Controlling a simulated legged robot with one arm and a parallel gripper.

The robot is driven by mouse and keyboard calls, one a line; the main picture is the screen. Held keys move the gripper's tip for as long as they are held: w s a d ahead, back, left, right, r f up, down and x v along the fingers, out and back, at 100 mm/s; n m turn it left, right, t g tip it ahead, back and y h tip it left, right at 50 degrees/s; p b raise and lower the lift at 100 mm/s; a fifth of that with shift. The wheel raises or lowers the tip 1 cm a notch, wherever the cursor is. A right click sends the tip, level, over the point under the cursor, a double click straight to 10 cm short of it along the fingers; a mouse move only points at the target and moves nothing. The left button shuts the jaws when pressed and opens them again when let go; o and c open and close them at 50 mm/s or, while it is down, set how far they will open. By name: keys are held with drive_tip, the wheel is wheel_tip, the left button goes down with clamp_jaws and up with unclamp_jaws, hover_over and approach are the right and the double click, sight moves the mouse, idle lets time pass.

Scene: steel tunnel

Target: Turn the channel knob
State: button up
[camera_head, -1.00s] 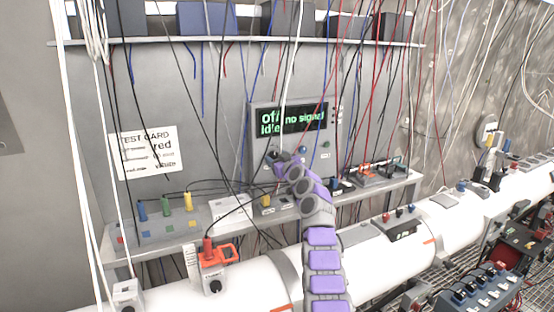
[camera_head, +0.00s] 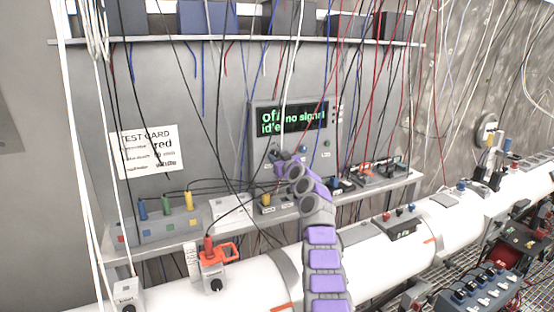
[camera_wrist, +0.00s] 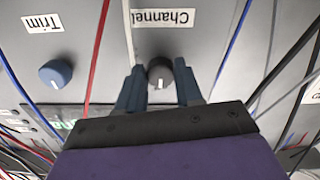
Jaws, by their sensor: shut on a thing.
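The channel knob (camera_wrist: 160,72) is a round dark knob with a pale pointer line, beside the upside-down "Channel" label (camera_wrist: 162,18) in the wrist view. My gripper (camera_wrist: 158,88) has one blue-grey finger on each side of the knob and is shut on it. In the head view my gripper (camera_head: 282,158) is at the lower left of the grey panel, and my arm hides most of the knob. The panel's screen (camera_head: 304,117) reads "off", "no signal" and "idle" in green.
A blue Trim knob (camera_wrist: 56,73) sits left of the channel knob in the wrist view. Red, blue, white and black cables hang in front of the panel. A test card (camera_head: 148,152) is on the wall at left. A shelf with coloured plugs (camera_head: 165,205) runs below.

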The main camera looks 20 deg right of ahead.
drive_tip(key=m, duration=0.3)
drive_tip(key=shift+m+b, duration=0.4)
drive_tip(key=shift+r+m+b, duration=0.15)
drive_tip(key=shift+m+b, duration=0.3)
drive_tip(key=shift+m, duration=1.35)
drive_tip(key=o, duration=1)
drive_tip(key=shift+d, duration=0.1)
drive_tip(key=shift+o, duration=0.2)
